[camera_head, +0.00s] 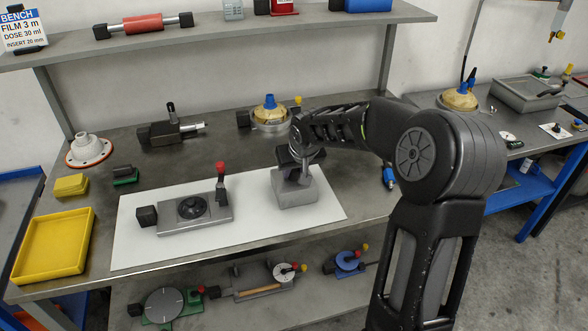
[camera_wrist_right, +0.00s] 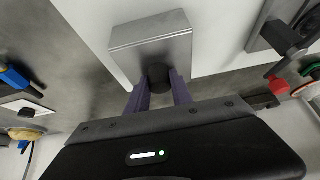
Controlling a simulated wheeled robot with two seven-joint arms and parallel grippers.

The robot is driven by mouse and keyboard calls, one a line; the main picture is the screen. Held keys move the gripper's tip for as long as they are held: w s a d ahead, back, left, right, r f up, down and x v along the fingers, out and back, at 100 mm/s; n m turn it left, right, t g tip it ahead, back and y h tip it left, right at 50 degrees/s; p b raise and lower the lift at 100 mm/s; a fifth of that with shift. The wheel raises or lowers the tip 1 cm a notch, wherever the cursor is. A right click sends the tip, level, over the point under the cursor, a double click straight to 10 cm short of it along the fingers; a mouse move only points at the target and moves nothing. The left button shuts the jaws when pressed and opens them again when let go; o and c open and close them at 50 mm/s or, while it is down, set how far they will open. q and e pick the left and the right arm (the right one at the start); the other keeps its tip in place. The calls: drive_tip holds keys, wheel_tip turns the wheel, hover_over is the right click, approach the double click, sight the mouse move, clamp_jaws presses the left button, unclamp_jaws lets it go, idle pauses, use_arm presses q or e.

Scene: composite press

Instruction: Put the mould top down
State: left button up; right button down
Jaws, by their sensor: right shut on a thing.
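The mould top is a grey metal block (camera_head: 294,193) with a dark knob, at the right part of the white mat. My right gripper (camera_head: 297,169) is above it, shut on the knob. In the right wrist view the block (camera_wrist_right: 150,45) shows beyond my fingers (camera_wrist_right: 158,85), which close around its dark round knob. I cannot tell whether the block touches the mat. The grey mould base (camera_head: 210,218) with a round dark centre, a black side knob and a red-tipped lever (camera_head: 220,176) lies on the mat to the left. My left gripper is not in view.
The white mat (camera_head: 135,250) lies on the metal bench, with free room between the two mould parts. A yellow tray (camera_head: 54,246) is at the left. A black clamp device (camera_head: 170,130) and a gold-topped device (camera_head: 269,113) stand behind. A shelf (camera_head: 230,33) runs above.

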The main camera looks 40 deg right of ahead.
drive_tip(key=shift+f, duration=0.1)
drive_tip(key=c, duration=1.1)
unclamp_jaws()
drive_tip(key=shift+r, duration=0.3)
drive_tip(key=b+v, duration=0.1)
drive_tip(key=v, duration=1)
drive_tip(key=shift+s+a+r, duration=0.1)
drive_tip(key=shift+s+r, duration=0.15)
drive_tip(key=shift+s, duration=0.05)
